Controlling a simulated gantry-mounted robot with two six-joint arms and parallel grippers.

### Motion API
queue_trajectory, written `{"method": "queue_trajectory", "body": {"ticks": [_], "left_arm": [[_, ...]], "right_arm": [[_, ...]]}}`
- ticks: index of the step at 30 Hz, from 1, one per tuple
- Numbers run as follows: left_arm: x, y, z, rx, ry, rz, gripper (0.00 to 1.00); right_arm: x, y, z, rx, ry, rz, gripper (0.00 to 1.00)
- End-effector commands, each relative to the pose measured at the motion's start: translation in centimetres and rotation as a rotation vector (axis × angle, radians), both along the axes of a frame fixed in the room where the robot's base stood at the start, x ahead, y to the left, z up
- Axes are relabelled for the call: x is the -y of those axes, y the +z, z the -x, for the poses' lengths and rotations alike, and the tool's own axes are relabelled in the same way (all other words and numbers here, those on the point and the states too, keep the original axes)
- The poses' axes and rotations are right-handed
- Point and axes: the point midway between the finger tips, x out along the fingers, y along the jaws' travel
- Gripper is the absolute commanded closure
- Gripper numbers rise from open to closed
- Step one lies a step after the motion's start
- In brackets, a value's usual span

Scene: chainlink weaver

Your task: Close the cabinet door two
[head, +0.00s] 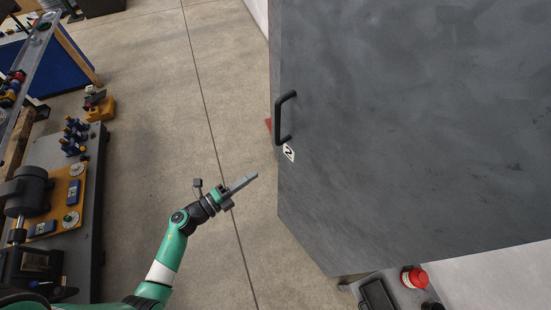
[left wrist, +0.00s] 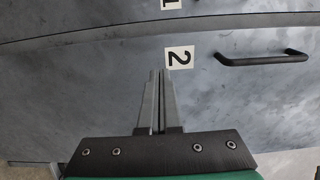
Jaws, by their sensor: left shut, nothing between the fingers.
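Cabinet door two (head: 400,120) is a large dark grey panel filling the right of the head view. It has a black bar handle (head: 285,118) near its left edge and a white label "2" (head: 289,153) below the handle. My left gripper (head: 256,175) is shut and empty, its fingertips just left of the door's edge in the picture. In the left wrist view, the fingers (left wrist: 160,72) point at the door (left wrist: 90,90), near the label (left wrist: 180,58), with the handle (left wrist: 262,58) to the right. Contact cannot be told. My right gripper is out of view.
Another grey panel (left wrist: 80,15) with a partly cut-off label "1" lies beyond a dark seam in the wrist view. A workbench with machines (head: 75,190) stands at the left. A red-lidded container (head: 414,278) sits below the door. Concrete floor (head: 150,60) lies between.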

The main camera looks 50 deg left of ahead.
Motion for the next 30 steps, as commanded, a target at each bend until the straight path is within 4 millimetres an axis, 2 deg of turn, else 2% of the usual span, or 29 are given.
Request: {"method": "queue_trajectory", "body": {"ticks": [3, 9, 15, 20, 30], "left_arm": [[0.4, -0.2, -2.7, 0.003, -0.006, -0.002, 1.0], [0.8, -0.2, -7.0, 0.003, -0.004, -0.001, 1.0], [1.0, -0.1, -9.7, 0.002, -0.001, 0.0, 1.0], [1.1, 0.0, -10.4, 0.001, 0.001, 0.0, 1.0], [0.8, 0.0, -10.5, 0.001, 0.001, 0.0, 1.0]], "right_arm": [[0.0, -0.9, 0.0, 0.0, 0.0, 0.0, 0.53], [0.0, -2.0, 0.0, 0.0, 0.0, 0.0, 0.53], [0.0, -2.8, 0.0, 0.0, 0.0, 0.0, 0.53], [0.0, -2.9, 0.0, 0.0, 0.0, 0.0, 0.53], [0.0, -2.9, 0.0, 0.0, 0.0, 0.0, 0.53]]}}
